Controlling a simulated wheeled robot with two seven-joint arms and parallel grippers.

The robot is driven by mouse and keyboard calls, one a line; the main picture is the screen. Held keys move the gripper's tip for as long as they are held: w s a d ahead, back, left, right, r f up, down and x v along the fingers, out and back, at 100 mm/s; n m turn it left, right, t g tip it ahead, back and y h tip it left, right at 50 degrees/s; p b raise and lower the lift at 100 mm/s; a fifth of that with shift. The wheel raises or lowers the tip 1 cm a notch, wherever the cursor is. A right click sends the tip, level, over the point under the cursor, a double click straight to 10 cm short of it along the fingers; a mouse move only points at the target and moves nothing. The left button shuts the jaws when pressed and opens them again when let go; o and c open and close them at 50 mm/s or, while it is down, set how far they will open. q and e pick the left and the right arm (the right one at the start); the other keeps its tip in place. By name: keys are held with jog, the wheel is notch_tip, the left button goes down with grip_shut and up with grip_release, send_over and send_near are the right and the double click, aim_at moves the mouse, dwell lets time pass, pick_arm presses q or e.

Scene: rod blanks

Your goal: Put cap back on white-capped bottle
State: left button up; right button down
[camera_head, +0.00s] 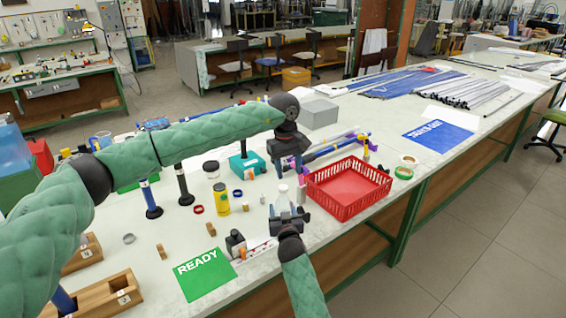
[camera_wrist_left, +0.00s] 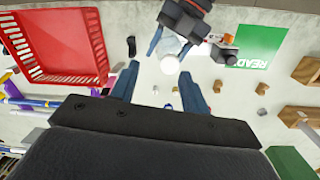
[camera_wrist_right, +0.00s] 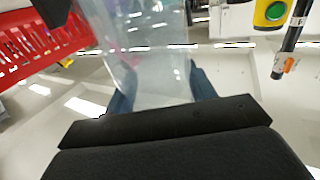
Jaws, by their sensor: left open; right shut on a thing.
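My right gripper (camera_head: 290,215) is shut on a clear, whitish bottle (camera_wrist_right: 145,50), which fills the upper middle of the right wrist view. The bottle also shows in the head view (camera_head: 283,197) above the gripper and in the left wrist view (camera_wrist_left: 172,46). Its white round top (camera_wrist_left: 169,65) faces the left wrist camera; I cannot tell whether that is a cap or the bare neck. My left gripper (camera_head: 291,165) points down above and behind the bottle, open. Its two fingers (camera_wrist_left: 158,72) stand apart on either side of the white top in the left wrist view, with nothing clearly held.
A red basket (camera_head: 347,207) stands close on the right. A yellow bottle (camera_head: 221,200), a dark-lidded jar (camera_head: 211,170) and a teal box (camera_head: 238,165) stand on the left. A green READY card (camera_head: 204,275) lies in front. A blue card (camera_head: 437,135) lies farther right.

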pick_arm(q)
jog(key=n, duration=0.3)
jog(key=r+n, duration=0.1)
jog(key=n, duration=0.1)
jog(key=shift+w+a+n, duration=0.1)
jog(key=shift+n, duration=0.3)
jog(key=n, duration=0.4)
jog(key=shift+w+a+r, duration=0.1)
jog(key=shift+r, duration=0.05)
jog(key=n, duration=0.5)
jog(key=shift+a+r+n, duration=0.15)
jog(key=shift+r+n, duration=0.1)
jog(key=shift+n, duration=0.15)
jog(key=n, duration=0.4)
jog(key=shift+a, duration=0.15)
jog(key=n, duration=0.5)
jog(key=shift+a+n+y, duration=0.15)
jog(key=shift+n+y, duration=0.15)
jog(key=shift+n, duration=0.1)
jog(key=n, duration=0.4)
jog(key=shift+a, duration=0.1)
jog(key=n, duration=0.4)
jog(key=shift+a, duration=0.1)
jog(key=n, duration=0.5)
